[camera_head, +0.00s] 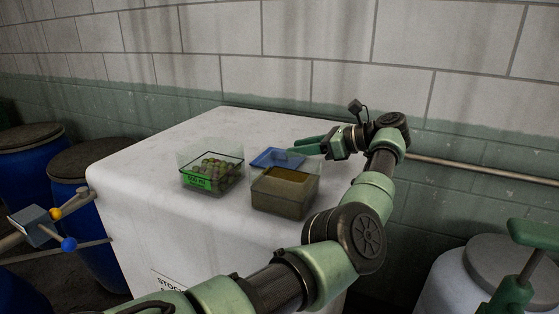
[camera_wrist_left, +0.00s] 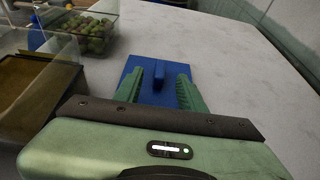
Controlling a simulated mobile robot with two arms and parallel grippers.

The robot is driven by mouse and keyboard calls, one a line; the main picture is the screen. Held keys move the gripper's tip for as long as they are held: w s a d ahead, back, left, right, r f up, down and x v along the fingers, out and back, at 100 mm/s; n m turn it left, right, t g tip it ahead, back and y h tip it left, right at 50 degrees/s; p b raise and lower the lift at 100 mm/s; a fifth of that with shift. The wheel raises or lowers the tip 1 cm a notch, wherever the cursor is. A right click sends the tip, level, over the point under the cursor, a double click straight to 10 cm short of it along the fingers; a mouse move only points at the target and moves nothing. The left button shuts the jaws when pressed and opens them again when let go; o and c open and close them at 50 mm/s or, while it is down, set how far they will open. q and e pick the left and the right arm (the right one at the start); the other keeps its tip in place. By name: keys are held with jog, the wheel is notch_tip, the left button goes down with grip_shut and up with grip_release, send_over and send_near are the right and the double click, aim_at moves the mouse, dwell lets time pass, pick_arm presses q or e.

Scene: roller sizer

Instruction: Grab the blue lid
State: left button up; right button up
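The blue lid (camera_head: 268,158) lies flat on the white table behind the clear boxes. My left gripper (camera_head: 297,146) reaches in from the right over the lid's edge. In the left wrist view its green fingers (camera_wrist_left: 160,74) are open, one on each side of the handle bar, with gaps between. Whether the fingertips touch the lid cannot be told. My right gripper cannot be made out.
A clear box (camera_head: 284,203) with brownish contents stands just in front of the lid. Another clear box (camera_head: 229,180) with round greenish items and a green label stands left. The white table (camera_head: 160,160) is otherwise clear. Blue barrels (camera_head: 80,195) stand left; a wall is behind.

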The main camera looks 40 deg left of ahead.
pick_arm(q)
jog(key=p+x, duration=0.2)
jog(key=x, duration=0.3)
jog(key=shift+r, duration=0.1)
jog(key=shift+w, duration=0.1)
grip_shut()
